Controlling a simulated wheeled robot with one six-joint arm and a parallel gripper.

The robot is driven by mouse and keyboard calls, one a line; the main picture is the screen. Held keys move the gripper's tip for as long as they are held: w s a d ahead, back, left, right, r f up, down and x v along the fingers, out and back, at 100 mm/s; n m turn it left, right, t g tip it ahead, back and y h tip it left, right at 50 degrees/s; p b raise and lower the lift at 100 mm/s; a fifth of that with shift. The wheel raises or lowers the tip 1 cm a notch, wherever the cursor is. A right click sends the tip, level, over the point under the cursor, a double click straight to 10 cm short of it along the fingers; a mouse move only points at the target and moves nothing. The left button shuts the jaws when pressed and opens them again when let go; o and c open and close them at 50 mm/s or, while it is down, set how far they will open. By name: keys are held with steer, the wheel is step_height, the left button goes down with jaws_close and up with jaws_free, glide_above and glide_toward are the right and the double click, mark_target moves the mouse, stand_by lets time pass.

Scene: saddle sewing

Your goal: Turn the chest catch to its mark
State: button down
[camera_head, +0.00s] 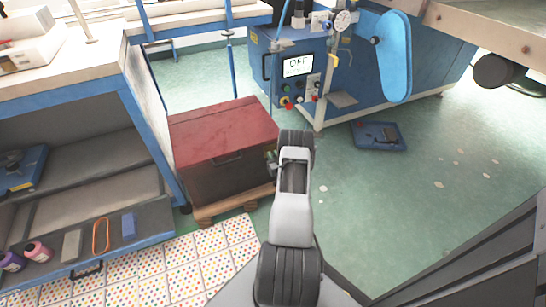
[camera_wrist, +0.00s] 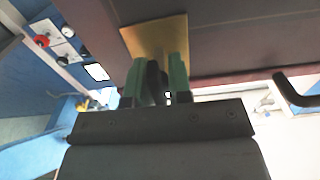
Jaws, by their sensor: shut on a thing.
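The chest (camera_head: 222,135) is a dark red box with a lid, standing on a wooden pallet left of my arm. In the wrist view the chest (camera_wrist: 235,40) fills the top, with a brass plate (camera_wrist: 150,36) on its face. My gripper (camera_wrist: 154,68) has green fingers that are shut on the dark chest catch (camera_wrist: 152,84) in front of this plate. In the head view my gripper (camera_head: 272,160) is at the chest's right end, partly hidden by my arm. The catch's angle is hard to tell, and I cannot make out its mark.
A wooden pallet (camera_head: 228,205) is under the chest. A shelf unit (camera_head: 85,225) stands close on the left. A blue tray (camera_head: 379,136) lies on the green floor, which is mostly clear on the right.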

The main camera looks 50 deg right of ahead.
steer(key=shift+m, duration=0.3)
steer(key=m+b, duration=0.1)
steer(key=m, duration=0.3)
steer(key=shift+s+d+f+b, duration=0.1)
steer(key=shift+d+b, duration=0.05)
steer(key=shift+b, duration=0.15)
steer(key=m+b, duration=0.1)
steer(key=m, duration=0.3)
steer(key=shift+d, duration=0.1)
steer(key=m, duration=0.2)
steer(key=m+b, duration=0.1)
steer(key=m, duration=0.1)
steer(key=shift+d+f+m, duration=0.1)
steer(key=shift+f+m, duration=0.1)
steer(key=shift+m, duration=2.5)
steer(key=c, duration=1.2)
jaws_free()
